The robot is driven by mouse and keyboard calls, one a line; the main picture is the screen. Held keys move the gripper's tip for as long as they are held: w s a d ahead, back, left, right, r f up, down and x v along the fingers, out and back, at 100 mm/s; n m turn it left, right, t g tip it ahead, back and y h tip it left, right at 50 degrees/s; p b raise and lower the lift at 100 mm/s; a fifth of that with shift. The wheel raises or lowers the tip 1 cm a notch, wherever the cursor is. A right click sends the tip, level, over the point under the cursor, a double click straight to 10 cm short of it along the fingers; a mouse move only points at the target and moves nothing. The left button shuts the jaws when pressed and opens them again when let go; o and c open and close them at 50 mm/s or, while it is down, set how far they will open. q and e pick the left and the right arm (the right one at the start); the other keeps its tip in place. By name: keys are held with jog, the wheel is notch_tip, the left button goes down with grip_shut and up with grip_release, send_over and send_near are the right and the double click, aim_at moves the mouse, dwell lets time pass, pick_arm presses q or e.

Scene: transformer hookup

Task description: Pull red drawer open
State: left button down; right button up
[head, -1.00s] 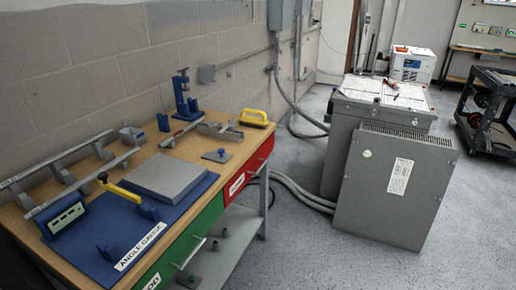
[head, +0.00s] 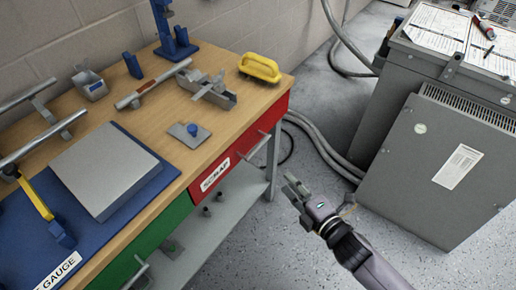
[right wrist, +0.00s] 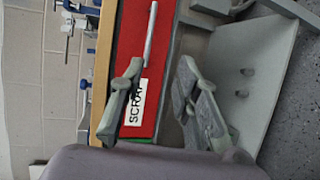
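The red drawer (head: 266,122) is at the right end of the workbench front in the head view. It looks shut, flush with the bench, and carries a white SCRAP label (head: 215,174) and a silver bar handle (head: 258,146). My right gripper (head: 291,186) is in front of the bench, right of and apart from the handle. In the right wrist view its two fingers (right wrist: 158,88) are spread and empty, with the red drawer (right wrist: 129,42) and its handle (right wrist: 151,34) beyond them. My left gripper is not in view.
A green drawer (head: 165,232) is beside the red one. A grey lower shelf (head: 232,205) lies beneath. A yellow-handled tool (head: 260,68) sits on the bench top (head: 215,112) near its right end. A grey transformer cabinet (head: 430,165) stands at right, with open floor between.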

jog(key=r, duration=0.1)
send_near(258, 147)
jog(key=shift+n, duration=0.3)
jog(key=x, duration=1)
jog(key=shift+a+f, duration=0.1)
jog(key=shift+f, duration=0.2)
grip_shut()
